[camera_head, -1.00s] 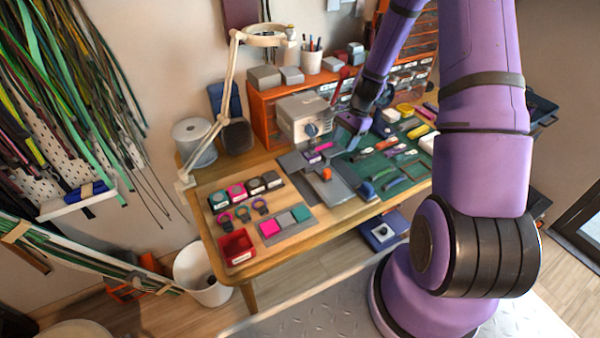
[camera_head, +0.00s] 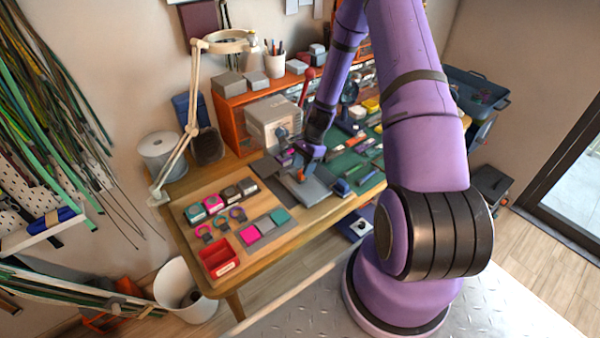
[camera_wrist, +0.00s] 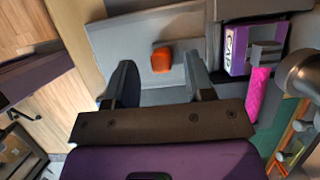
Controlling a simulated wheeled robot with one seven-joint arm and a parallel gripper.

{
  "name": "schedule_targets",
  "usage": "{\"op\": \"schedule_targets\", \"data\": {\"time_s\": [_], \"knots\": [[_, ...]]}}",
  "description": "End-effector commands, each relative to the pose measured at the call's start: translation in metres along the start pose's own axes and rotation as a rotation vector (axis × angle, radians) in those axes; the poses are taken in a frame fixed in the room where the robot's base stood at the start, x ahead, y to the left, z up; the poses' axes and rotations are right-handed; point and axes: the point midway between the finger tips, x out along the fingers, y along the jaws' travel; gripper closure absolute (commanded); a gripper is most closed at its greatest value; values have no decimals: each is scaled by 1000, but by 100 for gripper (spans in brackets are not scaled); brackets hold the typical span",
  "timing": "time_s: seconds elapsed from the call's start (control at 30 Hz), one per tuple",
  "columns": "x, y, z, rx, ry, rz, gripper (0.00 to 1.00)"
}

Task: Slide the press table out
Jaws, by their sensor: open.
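The press (camera_head: 272,118) is a pale grey box with a red-tipped lever, standing on the wooden desk. Its press table is a flat grey plate (camera_head: 312,191) in front of it, also in the wrist view (camera_wrist: 118,45). An orange knob (camera_wrist: 161,59) stands up from the plate. My gripper (camera_head: 300,172) is low over the plate. In the wrist view my gripper (camera_wrist: 157,72) is open, with the knob between the fingertips and gaps on both sides. A purple-framed piece with a pink strip (camera_wrist: 259,90) lies to the right, at the press.
A green mat (camera_head: 352,160) with tools lies right of the plate. Colour samples (camera_head: 264,227) and a red tray (camera_head: 219,256) are on the desk's left. A lamp (camera_head: 192,110) stands behind. The desk's front edge has clear floor before it.

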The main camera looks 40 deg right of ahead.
Motion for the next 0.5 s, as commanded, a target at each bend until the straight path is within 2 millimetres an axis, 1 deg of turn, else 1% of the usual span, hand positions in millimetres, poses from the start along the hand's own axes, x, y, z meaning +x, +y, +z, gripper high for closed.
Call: {"op": "schedule_targets", "data": {"time_s": [0.1,0.2,0.3,0.5], "knots": [[14,0,0,0,-1,1,51],[21,0,0,0,0,1,51],[26,0,0,0,-1,1,51],[29,0,0,0,0,0,51]]}}
